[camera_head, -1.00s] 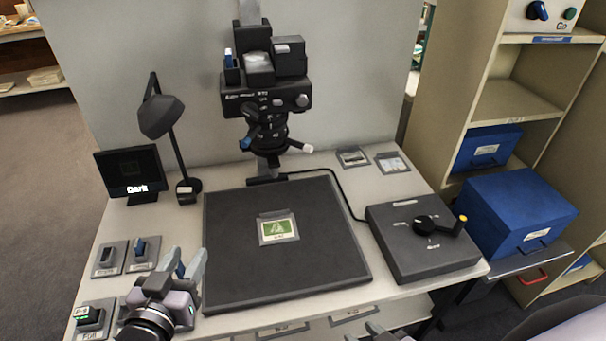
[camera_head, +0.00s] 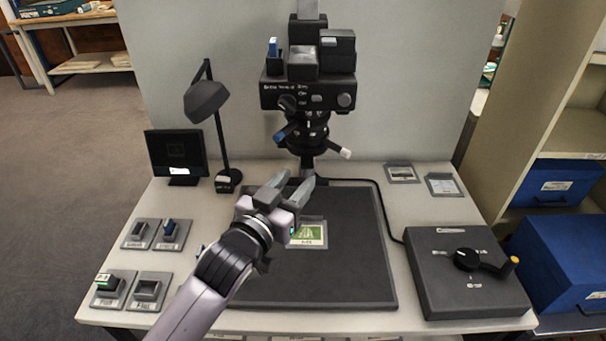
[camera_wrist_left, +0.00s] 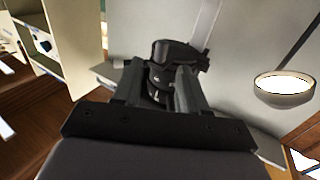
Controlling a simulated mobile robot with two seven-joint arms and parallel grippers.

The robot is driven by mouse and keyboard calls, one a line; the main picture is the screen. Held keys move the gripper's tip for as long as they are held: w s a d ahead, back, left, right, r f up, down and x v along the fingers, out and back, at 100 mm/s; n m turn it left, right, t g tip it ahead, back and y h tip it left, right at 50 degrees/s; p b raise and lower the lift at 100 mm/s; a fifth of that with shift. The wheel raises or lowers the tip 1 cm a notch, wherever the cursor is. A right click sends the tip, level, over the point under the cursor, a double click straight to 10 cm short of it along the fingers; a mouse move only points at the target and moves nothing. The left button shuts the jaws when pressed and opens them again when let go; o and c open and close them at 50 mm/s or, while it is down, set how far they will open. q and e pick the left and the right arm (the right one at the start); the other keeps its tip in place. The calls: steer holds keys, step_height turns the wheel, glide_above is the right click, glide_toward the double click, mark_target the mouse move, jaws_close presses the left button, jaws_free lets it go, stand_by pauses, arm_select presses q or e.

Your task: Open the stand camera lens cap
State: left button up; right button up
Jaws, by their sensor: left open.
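The stand camera (camera_head: 308,92) is a black body mounted on a column above the black baseboard (camera_head: 350,265). Its lens (camera_head: 308,137) points down, with a blue-tipped lever (camera_head: 283,134) on the left and a white-tipped lever (camera_head: 342,152) on the right. I cannot make out the lens cap clearly. My left gripper (camera_head: 290,183) is open and empty, over the board below and slightly left of the lens. In the left wrist view the dark camera and lens (camera_wrist_left: 165,75) show beyond and between the open fingers (camera_wrist_left: 152,88). My right gripper is not in view.
A green-and-white card (camera_head: 309,234) lies on the board. A desk lamp (camera_head: 208,100) and small monitor (camera_head: 175,154) stand left. A dark control box with a crank (camera_head: 466,290) sits right. Several switch plates (camera_head: 147,290) lie front left. Blue boxes (camera_head: 565,260) are at far right.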

mark_target(305, 170)
arm_select(q)
steer(key=shift+x, duration=1.65)
steer(key=shift+c, duration=0.2)
jaws_close()
steer(key=shift+s, duration=0.1)
